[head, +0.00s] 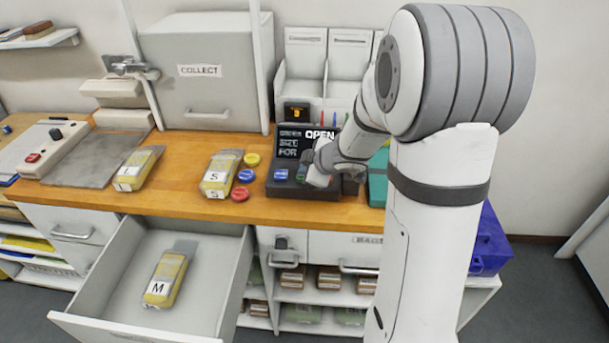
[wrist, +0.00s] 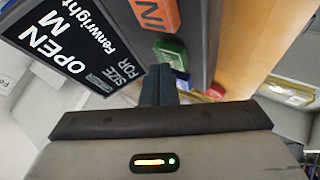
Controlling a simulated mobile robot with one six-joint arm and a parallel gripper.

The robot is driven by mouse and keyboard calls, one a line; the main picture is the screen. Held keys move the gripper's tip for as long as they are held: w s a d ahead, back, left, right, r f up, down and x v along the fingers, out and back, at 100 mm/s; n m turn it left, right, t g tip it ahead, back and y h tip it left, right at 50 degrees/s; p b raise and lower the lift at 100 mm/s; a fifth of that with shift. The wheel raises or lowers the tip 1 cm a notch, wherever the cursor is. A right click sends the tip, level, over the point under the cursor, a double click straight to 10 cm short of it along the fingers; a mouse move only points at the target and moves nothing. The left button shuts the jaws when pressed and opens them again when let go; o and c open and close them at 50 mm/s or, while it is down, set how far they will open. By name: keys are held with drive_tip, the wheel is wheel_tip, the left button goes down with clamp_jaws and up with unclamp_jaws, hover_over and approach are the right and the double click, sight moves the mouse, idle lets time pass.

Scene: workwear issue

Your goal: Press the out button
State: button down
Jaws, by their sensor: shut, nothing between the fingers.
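A dark terminal (head: 275,188) stands on the wooden counter, its raised screen (head: 303,138) reading OPEN. A blue button (head: 281,174) shows at its left end in the head view; its label is too small to read. The wrist view shows an orange button (wrist: 155,13) marked IN and a green button (wrist: 171,53) beside it. The word OUT is not readable anywhere. My gripper (wrist: 160,84) is shut and empty, its dark fingertips close to the green button; I cannot tell whether they touch. In the head view my gripper (head: 318,178) hides the terminal's right part.
Yellow packs marked S (head: 220,172) and L (head: 138,168) lie on the counter, with yellow, blue and red (head: 240,194) discs beside the terminal. An open drawer (head: 120,295) holds a pack marked M (head: 166,278). A COLLECT cabinet (head: 203,95) stands behind.

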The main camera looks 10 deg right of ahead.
drive_tip(key=shift+f, duration=0.35)
drive_tip(key=shift+r, duration=0.1)
idle(0.5)
drive_tip(key=shift+r+p, duration=0.85)
drive_tip(key=shift+p, duration=0.05)
drive_tip(key=shift+r, duration=0.1)
wheel_tip(320, 180, up, 5)
drive_tip(key=p, duration=0.5)
drive_tip(key=shift+p, duration=0.3)
